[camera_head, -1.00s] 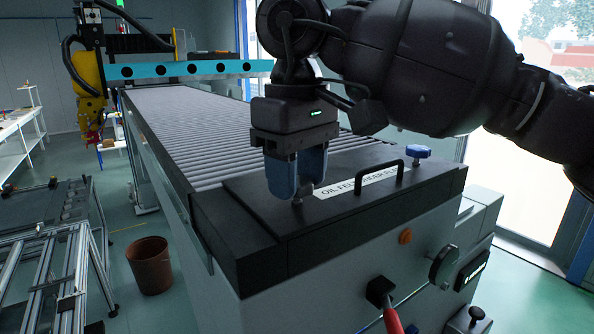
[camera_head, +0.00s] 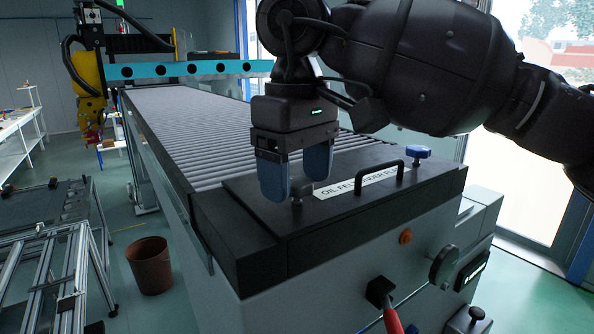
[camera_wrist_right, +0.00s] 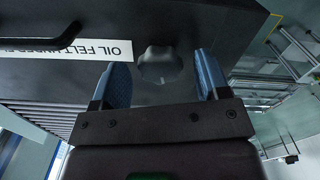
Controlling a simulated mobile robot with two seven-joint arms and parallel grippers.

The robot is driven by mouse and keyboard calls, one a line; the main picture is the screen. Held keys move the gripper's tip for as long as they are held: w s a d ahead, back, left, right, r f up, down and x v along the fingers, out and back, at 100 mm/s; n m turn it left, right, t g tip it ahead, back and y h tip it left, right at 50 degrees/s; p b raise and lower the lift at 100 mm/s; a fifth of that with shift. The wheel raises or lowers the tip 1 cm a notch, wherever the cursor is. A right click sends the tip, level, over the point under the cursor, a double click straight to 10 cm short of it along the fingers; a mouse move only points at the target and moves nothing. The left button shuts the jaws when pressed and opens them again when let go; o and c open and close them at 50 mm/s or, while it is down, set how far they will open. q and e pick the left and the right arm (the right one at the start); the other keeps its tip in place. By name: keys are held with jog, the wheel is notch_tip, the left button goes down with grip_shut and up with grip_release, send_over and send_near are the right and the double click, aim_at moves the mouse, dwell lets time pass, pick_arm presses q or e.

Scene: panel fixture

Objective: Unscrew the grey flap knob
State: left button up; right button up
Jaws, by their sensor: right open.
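The grey flap knob (camera_head: 298,198) sits on the black flap (camera_head: 345,209), near its left end. In the right wrist view the lobed knob (camera_wrist_right: 160,65) lies between my two blue fingers, with a gap on each side. My right gripper (camera_head: 296,184) points down over the knob and is open, apart from it. Its fingers also show in the right wrist view (camera_wrist_right: 162,78). In the head view the fingers hide part of the knob. My left gripper is not in view.
A blue knob (camera_head: 418,152) stands at the flap's far right corner. A black handle (camera_head: 379,177) rises from the flap beside a white label (camera_head: 352,185). A red-handled lever (camera_head: 391,318) and a round handwheel (camera_head: 443,265) project from the front panel.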

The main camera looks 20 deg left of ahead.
aim_at(297, 181)
notch_tip(297, 181, up, 11)
dwell(0.5)
jog(key=shift+f, duration=0.15)
